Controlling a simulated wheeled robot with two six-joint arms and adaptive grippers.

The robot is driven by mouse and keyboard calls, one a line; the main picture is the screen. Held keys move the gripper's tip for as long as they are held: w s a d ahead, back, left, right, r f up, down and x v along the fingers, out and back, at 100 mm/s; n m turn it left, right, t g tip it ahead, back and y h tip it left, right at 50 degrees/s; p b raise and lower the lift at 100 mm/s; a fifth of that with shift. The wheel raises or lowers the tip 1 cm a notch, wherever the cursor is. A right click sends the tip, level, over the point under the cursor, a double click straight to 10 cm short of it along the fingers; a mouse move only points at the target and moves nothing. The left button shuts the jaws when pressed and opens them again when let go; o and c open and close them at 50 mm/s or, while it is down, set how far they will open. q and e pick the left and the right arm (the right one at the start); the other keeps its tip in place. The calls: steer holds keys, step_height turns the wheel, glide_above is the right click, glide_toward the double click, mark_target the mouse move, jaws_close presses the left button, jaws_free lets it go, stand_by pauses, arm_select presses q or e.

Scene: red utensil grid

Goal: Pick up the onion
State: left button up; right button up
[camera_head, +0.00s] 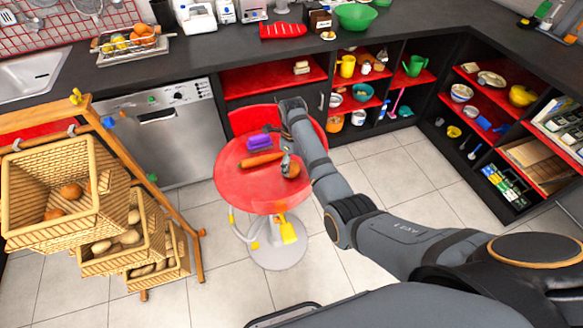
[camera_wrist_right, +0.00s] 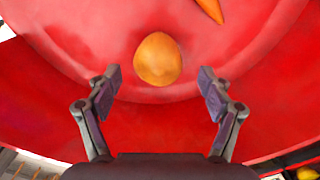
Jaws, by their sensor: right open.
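The onion (camera_wrist_right: 158,60), round and orange-brown, lies on the seat of the red chair (camera_wrist_right: 75,40). In the head view the onion (camera_head: 293,170) is near the right front of the seat, partly hidden by my gripper. My right gripper (camera_wrist_right: 159,78) is open and empty. In the wrist view its fingers are apart on either side, with the onion between and slightly beyond the tips. In the head view the right gripper (camera_head: 286,158) hangs down right beside the onion. My left gripper does not show.
A carrot (camera_head: 262,159) and a purple item (camera_head: 258,141) lie on the seat near the onion. A wooden rack with wicker baskets (camera_head: 75,205) stands at the left. A dishwasher (camera_head: 180,140) and open red shelves (camera_head: 270,80) are behind. The tiled floor right of the chair is clear.

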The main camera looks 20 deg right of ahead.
mark_target(292, 163)
step_height(292, 163, down, 3)
steer(key=shift+s+r, duration=0.15)
steer(key=shift+r, duration=0.05)
steer(key=shift+f, duration=0.3)
steer(key=c, duration=1.3)
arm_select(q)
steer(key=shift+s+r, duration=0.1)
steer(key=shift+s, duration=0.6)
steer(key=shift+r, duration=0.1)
arm_select(e)
steer(key=shift+r, duration=0.1)
